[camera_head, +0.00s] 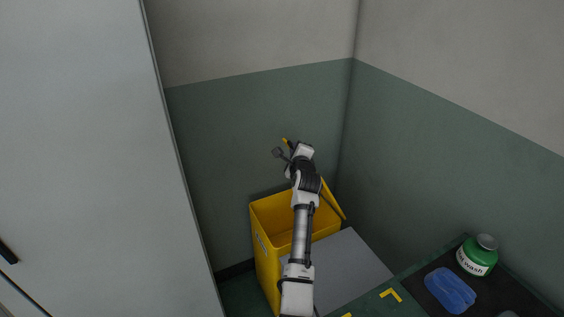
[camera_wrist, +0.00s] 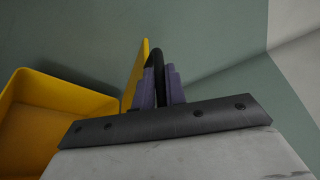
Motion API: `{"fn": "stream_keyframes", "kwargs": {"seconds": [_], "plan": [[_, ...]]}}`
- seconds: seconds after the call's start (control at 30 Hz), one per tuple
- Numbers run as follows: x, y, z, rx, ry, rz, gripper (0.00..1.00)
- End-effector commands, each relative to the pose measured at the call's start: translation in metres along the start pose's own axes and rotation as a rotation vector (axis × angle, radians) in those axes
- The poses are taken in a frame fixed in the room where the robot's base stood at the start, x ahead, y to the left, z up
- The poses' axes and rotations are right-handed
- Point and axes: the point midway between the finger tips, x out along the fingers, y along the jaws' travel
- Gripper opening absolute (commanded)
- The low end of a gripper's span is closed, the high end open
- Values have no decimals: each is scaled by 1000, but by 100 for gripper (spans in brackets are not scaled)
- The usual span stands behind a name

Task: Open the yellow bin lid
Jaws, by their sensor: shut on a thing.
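The yellow bin (camera_head: 265,240) stands in the corner behind my arm, and its top is open, showing the inside. The bin also shows at the left of the wrist view (camera_wrist: 60,95). The yellow lid (camera_head: 331,197) is raised at the bin's right side, partly hidden by my arm. In the wrist view the lid (camera_wrist: 137,72) stands steeply, almost edge-on. My gripper (camera_wrist: 161,80) is beside it, its purple fingers shut on the black curved handle (camera_wrist: 155,58). In the head view the fingers cannot be made out clearly.
Green and grey walls (camera_head: 440,150) close in behind and right of the bin. A large pale panel (camera_head: 80,130) stands at the left. At the lower right, a dark surface (camera_head: 425,292) holds a green jar (camera_head: 477,259) and a blue item (camera_head: 450,290).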

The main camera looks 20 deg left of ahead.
Motion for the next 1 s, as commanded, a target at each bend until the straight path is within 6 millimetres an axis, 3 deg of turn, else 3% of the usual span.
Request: {"fn": "stream_keyframes", "kwargs": {"seconds": [0.23, 0.73, 0.77, 0.9, 1.0], "plan": [[6, -22, -16, -3, 2, -3, 0], [8, -26, -19, -5, 1, -3, 0], [8, -26, -19, -5, 1, -3, 14], [8, -25, -19, -5, 1, -3, 32], [8, -25, -19, -5, 1, -2, 34]]}}
